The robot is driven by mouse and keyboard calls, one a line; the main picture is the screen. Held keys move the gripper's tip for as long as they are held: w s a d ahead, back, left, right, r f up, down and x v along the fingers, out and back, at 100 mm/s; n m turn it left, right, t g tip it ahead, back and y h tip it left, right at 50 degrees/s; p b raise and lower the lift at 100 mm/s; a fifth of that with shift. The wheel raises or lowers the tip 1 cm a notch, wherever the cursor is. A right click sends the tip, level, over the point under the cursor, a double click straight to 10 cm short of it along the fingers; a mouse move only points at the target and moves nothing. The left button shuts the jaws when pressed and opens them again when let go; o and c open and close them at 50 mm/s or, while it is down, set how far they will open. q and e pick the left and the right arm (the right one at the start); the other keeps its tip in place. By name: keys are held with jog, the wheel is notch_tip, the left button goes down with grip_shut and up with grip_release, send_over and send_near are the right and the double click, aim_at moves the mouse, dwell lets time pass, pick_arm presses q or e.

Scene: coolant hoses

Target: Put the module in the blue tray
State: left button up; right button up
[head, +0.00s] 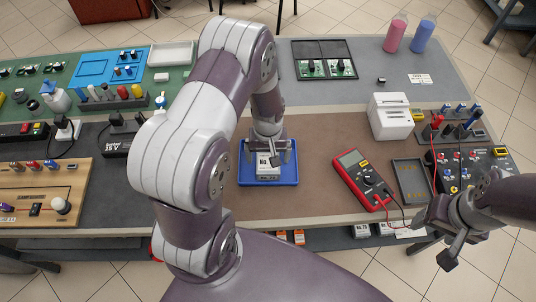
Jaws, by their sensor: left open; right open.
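The blue tray (287,179) lies on the brown mat near the middle of the table. The module (268,172), a small pale block with dark marks, sits inside the tray. My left gripper (267,161) is open and points down just above the module; its fingers hide part of it. I cannot tell whether the fingers touch it. My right gripper (436,240) is open and empty, off the table's front edge at the right.
Two bottles, pink (395,34) and blue (423,36), stand at the back right. A wooden board (40,185) lies at left.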

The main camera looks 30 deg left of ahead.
pick_arm(q)
notch_tip(320, 180, up, 12)
jog(key=s+d+r+m+t, duration=0.1)
jog(key=s+d+r+m, duration=0.3)
jog(key=s, duration=0.4)
jog(key=shift+s+d+r+m, duration=0.25)
jog(key=shift+d+m, duration=0.3)
jog(key=shift+m, duration=0.35)
